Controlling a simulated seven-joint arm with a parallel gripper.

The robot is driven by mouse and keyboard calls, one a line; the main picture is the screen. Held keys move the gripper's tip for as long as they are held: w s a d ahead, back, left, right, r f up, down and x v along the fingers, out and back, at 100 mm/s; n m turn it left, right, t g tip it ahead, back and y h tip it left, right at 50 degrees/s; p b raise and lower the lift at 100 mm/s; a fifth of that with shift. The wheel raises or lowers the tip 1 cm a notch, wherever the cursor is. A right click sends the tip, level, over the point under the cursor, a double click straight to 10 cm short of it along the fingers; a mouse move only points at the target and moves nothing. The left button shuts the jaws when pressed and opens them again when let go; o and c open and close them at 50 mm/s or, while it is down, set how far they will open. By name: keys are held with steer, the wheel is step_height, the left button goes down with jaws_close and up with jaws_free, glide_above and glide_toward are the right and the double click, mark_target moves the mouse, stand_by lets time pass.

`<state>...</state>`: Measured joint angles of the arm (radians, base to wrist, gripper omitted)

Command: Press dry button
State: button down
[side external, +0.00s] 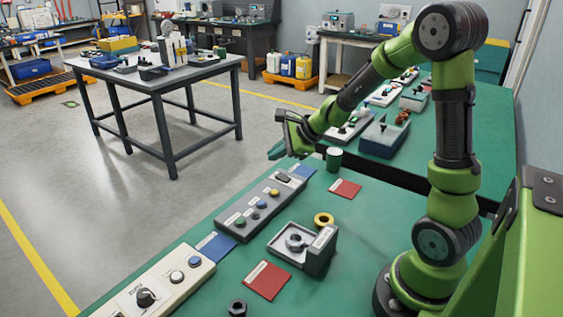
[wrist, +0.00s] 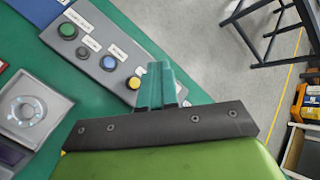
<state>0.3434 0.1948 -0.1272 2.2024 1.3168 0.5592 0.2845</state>
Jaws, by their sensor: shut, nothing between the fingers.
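A grey button panel (side external: 232,213) lies along the left edge of the green bench, with a green button (side external: 240,222), blue buttons (side external: 262,204), a yellow button (side external: 274,192) and a dark switch (side external: 283,177). My gripper (side external: 275,151) is shut and empty above the panel's far end. Its teal fingers (wrist: 158,70) appear beside the yellow button and hide the panel's far end.
A cream panel with a black knob (side external: 145,297) stands nearer. A grey fixture (side external: 318,258), a brass ring (side external: 324,219), red cards (side external: 266,281), a blue card (side external: 216,246) and a green-and-white cup (side external: 334,158) are on the bench. The space directly above the panel looks clear.

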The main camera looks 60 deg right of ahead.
mark_target(277, 192)
steer(key=shift+f, duration=4.45)
steer(key=shift+f, duration=0.1)
steer(key=shift+f, duration=0.3)
steer(key=shift+f, duration=0.35)
steer(key=shift+r, duration=0.8)
